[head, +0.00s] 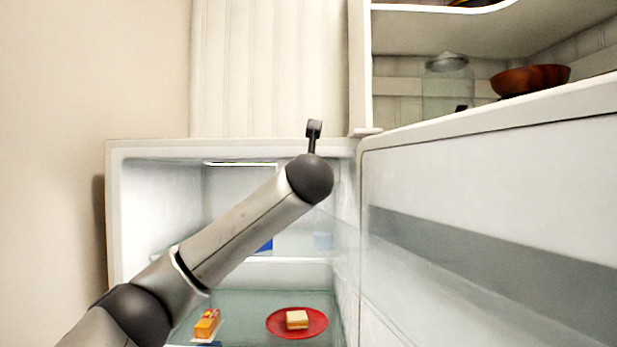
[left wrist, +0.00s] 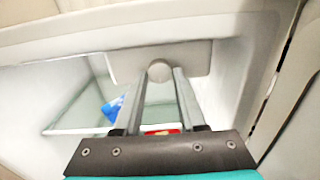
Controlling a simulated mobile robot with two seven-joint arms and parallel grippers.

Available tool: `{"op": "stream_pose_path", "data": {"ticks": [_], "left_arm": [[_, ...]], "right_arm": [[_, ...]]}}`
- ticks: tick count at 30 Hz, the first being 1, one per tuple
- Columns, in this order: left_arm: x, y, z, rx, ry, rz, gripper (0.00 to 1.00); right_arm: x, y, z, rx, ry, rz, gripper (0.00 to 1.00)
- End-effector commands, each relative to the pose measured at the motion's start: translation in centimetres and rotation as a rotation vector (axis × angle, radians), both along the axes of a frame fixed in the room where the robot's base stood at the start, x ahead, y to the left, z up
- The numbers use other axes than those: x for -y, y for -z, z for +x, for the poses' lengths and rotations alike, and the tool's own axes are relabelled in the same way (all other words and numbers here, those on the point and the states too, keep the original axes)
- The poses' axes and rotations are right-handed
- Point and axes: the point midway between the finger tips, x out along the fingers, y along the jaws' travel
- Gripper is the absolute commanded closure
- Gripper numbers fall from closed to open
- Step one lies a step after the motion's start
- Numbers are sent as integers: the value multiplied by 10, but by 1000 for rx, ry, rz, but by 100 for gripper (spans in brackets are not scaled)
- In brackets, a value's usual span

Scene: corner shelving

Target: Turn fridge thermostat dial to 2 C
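The thermostat dial (left wrist: 160,71) is a small round grey knob on a pale panel (left wrist: 198,58) inside the fridge, under its top edge. My left gripper (left wrist: 162,73) points at it in the left wrist view. Its two grey fingers stand apart, with the knob between their tips; I cannot tell whether they touch it. No dial marks are readable. In the head view my left arm reaches into the open fridge (head: 115,215), and its wrist hides the gripper and dial. My right gripper is in neither view.
The open fridge door (head: 480,170) stands along the right. A red plate (head: 275,326) with a sandwich-like item (head: 297,319) and an orange food item (head: 207,322) sit below my arm. A wooden bowl (head: 530,80) and glass jar (head: 447,90) stand on the shelving.

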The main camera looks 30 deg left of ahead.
Motion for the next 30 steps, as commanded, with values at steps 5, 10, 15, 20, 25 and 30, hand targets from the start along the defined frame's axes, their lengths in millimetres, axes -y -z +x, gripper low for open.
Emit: {"op": "stream_pose_path", "data": {"ticks": [5, 10, 15, 20, 25, 30], "left_arm": [[0, 0, 0, 1, 0, 0, 39], [0, -1, 0, 4, 0, 0, 35], [1, -2, -2, 5, 1, 0, 35], [8, -1, -13, 8, 3, 0, 35], [23, 0, -37, 8, 4, 2, 35], [41, 0, -66, 9, 4, 3, 35]], "right_arm": [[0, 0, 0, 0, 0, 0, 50], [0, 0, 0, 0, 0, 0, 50], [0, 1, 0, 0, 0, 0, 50], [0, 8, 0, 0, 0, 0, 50], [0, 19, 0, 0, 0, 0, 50], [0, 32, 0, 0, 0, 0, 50]]}}
